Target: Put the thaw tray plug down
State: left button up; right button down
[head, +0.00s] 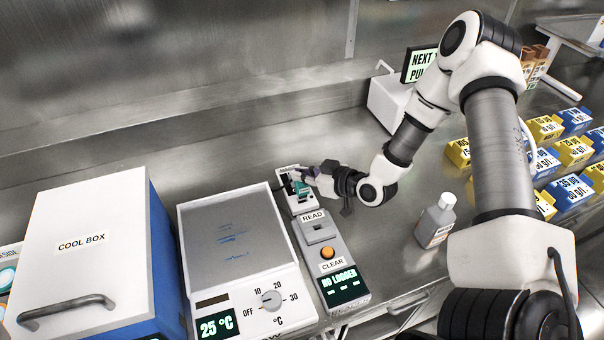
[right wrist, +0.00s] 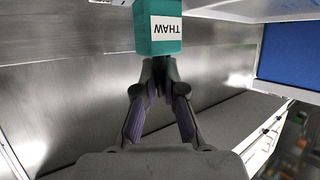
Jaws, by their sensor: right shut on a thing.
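The thaw tray plug is a teal block with a white THAW label (right wrist: 158,34). My right gripper (right wrist: 160,68) is shut on it. In the head view, the right gripper (head: 308,174) reaches in from the right over a small white socket block (head: 303,207). The fingers partly cover the plug and the block there. I cannot tell whether the plug touches the block or is above it. The thaw tray (head: 228,240) is the white unit with a grey plate, left of the block; its display reads 25 °C. My left gripper is out of view.
A grey reader with READ and CLEAR labels (head: 323,243) stands just in front of the socket block. A white cool box (head: 84,240) is at left. A grey bottle (head: 435,222) stands right. Yellow and blue boxes (head: 573,152) fill the far right. Bare bench lies behind the tray.

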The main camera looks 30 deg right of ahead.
jog(key=shift+r+p, duration=0.35)
jog(key=shift+r, duration=0.25)
